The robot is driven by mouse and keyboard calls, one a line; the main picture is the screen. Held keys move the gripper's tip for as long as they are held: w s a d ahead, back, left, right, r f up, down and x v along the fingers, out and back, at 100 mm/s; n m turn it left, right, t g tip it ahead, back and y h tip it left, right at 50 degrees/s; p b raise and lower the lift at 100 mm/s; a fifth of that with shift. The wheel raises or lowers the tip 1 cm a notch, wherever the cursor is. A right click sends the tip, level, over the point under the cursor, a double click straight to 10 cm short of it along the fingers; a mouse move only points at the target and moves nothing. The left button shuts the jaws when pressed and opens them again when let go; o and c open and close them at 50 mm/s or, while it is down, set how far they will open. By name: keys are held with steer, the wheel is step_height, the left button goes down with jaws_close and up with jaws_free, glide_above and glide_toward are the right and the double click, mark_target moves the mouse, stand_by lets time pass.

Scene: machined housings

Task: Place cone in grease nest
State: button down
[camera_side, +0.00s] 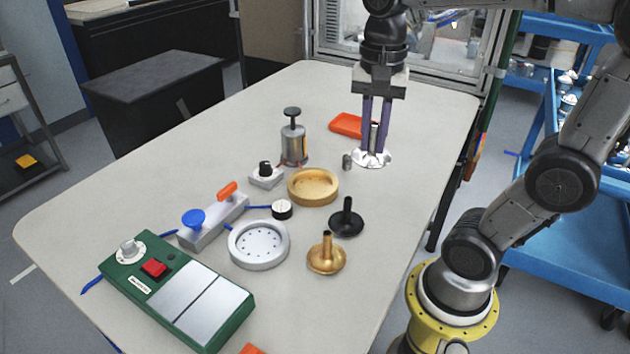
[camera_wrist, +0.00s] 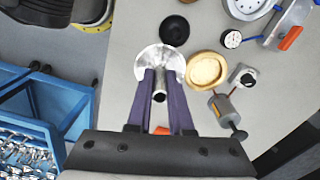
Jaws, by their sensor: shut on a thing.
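My gripper (camera_side: 375,152) points down at the far right of the table, its purple fingers shut on the stem of a shiny silver cone (camera_side: 359,159). The cone's wide scalloped disc faces down, at or just above the table; I cannot tell whether it touches. The wrist view shows the disc (camera_wrist: 151,61) beyond my fingertips (camera_wrist: 160,88) and the stem between them. A round brass dish (camera_side: 313,198) lies left of and nearer than the cone, and a silver dish with small holes (camera_side: 258,262) lies nearer still. I cannot tell which is the grease nest. Both look unoccupied.
A black cone (camera_side: 347,222) and a brass cone (camera_side: 326,260) stand on the table. A green control box (camera_side: 178,295) lies front left.

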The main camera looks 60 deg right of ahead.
steer(key=w+f, duration=0.3)
steer(key=w, duration=0.1)
steer(key=w+d+f, duration=0.1)
steer(key=w+f, duration=0.2)
steer(key=w, duration=0.1)
steer(key=w+d+f, duration=0.1)
steer(key=w+f, duration=0.2)
steer(key=w, duration=0.1)
steer(key=shift+w+d, duration=0.1)
steer(key=shift+w, duration=0.2)
steer(key=shift+w+f, duration=0.2)
steer(key=shift+f, duration=0.8)
steer(key=shift+w+f, duration=0.2)
steer(key=shift+f, duration=0.75)
steer(key=shift+f, duration=0.15)
steer(key=c, duration=0.8)
jaws_free()
